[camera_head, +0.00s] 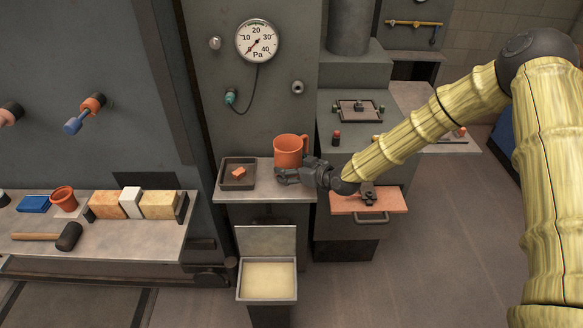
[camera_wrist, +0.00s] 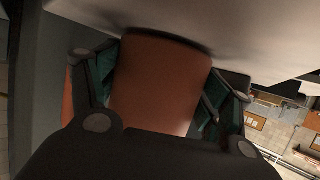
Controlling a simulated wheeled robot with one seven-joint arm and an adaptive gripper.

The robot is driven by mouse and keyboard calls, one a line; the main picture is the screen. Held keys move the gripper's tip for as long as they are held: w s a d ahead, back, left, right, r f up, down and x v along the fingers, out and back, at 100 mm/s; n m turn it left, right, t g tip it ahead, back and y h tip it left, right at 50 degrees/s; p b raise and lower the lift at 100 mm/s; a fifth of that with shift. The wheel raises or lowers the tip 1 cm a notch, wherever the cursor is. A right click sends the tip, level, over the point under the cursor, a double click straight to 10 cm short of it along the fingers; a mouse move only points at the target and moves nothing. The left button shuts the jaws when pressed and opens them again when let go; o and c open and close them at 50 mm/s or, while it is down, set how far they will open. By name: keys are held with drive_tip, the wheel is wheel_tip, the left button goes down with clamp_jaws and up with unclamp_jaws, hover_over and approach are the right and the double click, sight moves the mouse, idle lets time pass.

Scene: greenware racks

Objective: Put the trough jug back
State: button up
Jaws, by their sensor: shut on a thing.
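An orange jug (camera_head: 288,152) with a handle on its right is upright at the small grey shelf (camera_head: 300,190) below the dial gauge. My gripper (camera_head: 284,176) is at the jug's front, coming in from the right. In the wrist view the gripper (camera_wrist: 160,100) has its two fingers on either side of the jug's orange wall (camera_wrist: 158,85), shut on it. The jug's end lies close to the pale surface there; I cannot tell whether it touches. An open trough (camera_head: 267,299) of cream-coloured contents stands below the shelf.
A dark tray (camera_head: 238,185) with an orange piece is left of the jug. The gauge (camera_head: 257,40) and its cable are on the panel behind. An orange drawer or board (camera_head: 345,203) juts out at right. The left bench (camera_head: 130,245) holds a mallet, a pot and several blocks.

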drive_tip(key=shift+f, duration=0.15)
drive_tip(key=o, duration=1.5)
